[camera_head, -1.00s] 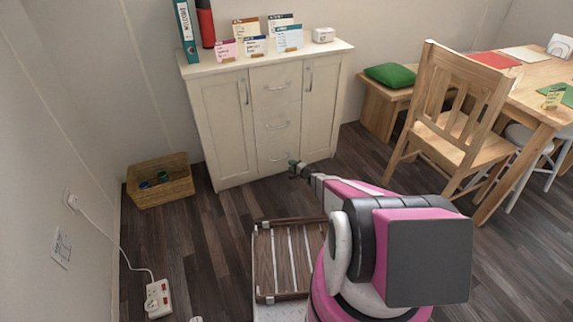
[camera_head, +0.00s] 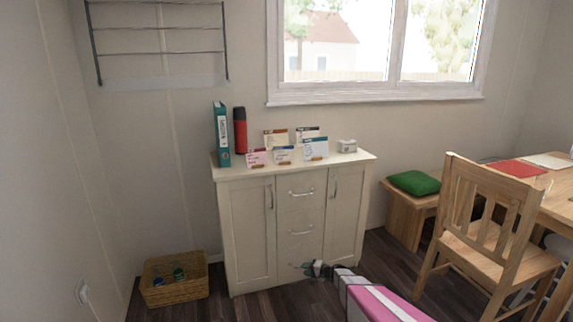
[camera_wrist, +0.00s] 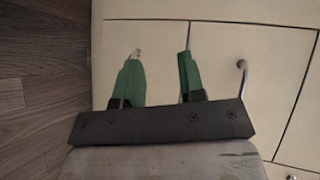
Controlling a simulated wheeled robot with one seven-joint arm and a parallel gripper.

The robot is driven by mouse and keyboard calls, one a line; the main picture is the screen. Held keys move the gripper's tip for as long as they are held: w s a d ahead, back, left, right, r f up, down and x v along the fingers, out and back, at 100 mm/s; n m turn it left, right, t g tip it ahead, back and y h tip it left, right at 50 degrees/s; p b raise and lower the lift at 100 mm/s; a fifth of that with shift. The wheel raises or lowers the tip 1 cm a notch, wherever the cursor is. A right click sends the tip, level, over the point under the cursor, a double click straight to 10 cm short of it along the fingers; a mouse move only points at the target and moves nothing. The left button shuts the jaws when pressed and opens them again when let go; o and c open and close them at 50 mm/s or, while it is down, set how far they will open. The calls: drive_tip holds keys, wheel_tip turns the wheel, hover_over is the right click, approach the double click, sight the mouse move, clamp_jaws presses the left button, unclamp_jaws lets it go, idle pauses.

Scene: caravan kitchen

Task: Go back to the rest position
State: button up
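My gripper (camera_wrist: 160,73) shows in the wrist view with its two green fingers apart and nothing between them. It faces the pale front of the cabinet (camera_wrist: 220,40). In the head view my gripper (camera_head: 307,267) is small and low, in front of the lower part of the cabinet (camera_head: 248,235). My pink arm reaches up to it from the bottom edge. From the head view I cannot tell how far the fingertips are from the cabinet front.
A wicker basket (camera_head: 175,292) stands on the floor left of the cabinet. A wooden chair (camera_head: 490,235), a bench (camera_head: 405,222) with a green cushion, and a table (camera_head: 558,205) stand at the right. Cards, a teal binder (camera_head: 222,135) and a red bottle (camera_head: 240,131) stand on the cabinet.

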drive_tip(key=s+a+r+n+g+h, duration=0.2)
drive_tip(key=s+r+n+g, duration=0.15)
drive_tip(key=s+r, duration=0.7)
drive_tip(key=s+d+r+g+h, duration=0.1)
drive_tip(key=s+d+r+h, duration=0.2)
drive_tip(key=s+r, duration=0.2)
drive_tip(key=s+d+r+n+g+h, duration=0.1)
drive_tip(key=s+d+r+h, duration=0.2)
drive_tip(key=s, duration=0.6)
drive_tip(key=s+d+r+n+g+h, duration=0.1)
drive_tip(key=s+d+r+g+h, duration=0.1)
drive_tip(key=s+d+r+h, duration=0.2)
drive_tip(key=s+r, duration=0.3)
drive_tip(key=shift+r, duration=0.3)
drive_tip(key=shift+s, duration=0.1)
